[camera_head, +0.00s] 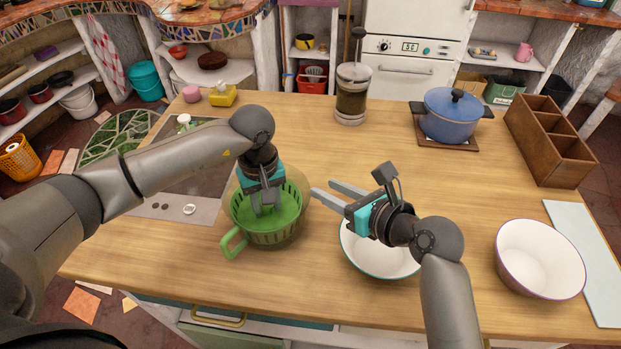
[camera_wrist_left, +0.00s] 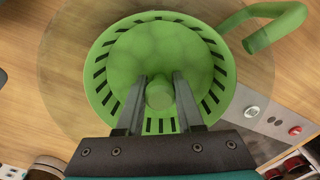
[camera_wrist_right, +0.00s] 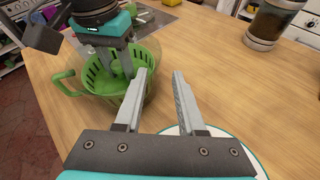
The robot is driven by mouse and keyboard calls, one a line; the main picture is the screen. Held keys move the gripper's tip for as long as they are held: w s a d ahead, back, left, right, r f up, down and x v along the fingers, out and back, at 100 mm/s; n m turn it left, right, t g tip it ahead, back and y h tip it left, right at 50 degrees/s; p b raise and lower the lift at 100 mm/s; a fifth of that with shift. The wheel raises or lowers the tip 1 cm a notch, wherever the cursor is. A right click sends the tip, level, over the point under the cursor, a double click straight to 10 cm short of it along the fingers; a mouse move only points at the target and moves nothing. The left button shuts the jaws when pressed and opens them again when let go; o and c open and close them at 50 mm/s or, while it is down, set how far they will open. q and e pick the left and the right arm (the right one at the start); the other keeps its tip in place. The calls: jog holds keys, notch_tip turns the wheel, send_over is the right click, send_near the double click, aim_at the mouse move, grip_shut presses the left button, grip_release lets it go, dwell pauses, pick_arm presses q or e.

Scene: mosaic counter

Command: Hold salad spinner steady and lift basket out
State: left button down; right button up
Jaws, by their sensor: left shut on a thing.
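The salad spinner's green slotted basket (camera_head: 238,212) sits inside a clear bowl (camera_wrist_left: 55,90) on the wooden counter, left of centre. A green handle (camera_head: 233,243) sticks out at the side. My left gripper (camera_head: 265,207) reaches down into the basket and is shut on the green central knob (camera_wrist_left: 160,97). The basket (camera_wrist_right: 98,78) also shows in the right wrist view, with my left gripper in it. My right gripper (camera_head: 321,189) is open and empty, just right of the spinner and apart from it. Its two fingers (camera_wrist_right: 159,74) point toward the counter beside the bowl.
A white bowl (camera_head: 376,262) lies under my right gripper, and another (camera_head: 540,259) stands at right. A blue pot (camera_head: 452,115), a French press (camera_head: 351,92) and a wooden compartment box (camera_head: 550,140) stand farther back. A cooktop (camera_head: 205,205) lies left. The counter's middle is clear.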

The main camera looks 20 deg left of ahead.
aim_at(304, 177)
jog(key=shift+x, duration=4.4)
jog(key=shift+c, duration=0.3)
grip_shut()
jog(key=shift+d+f, duration=0.15)
jog(key=shift+f, duration=0.1)
jog(key=shift+o, duration=0.3)
grip_release()
jog(key=shift+o, duration=0.4)
jog(key=shift+r, duration=0.1)
jog(key=shift+r, duration=0.1)
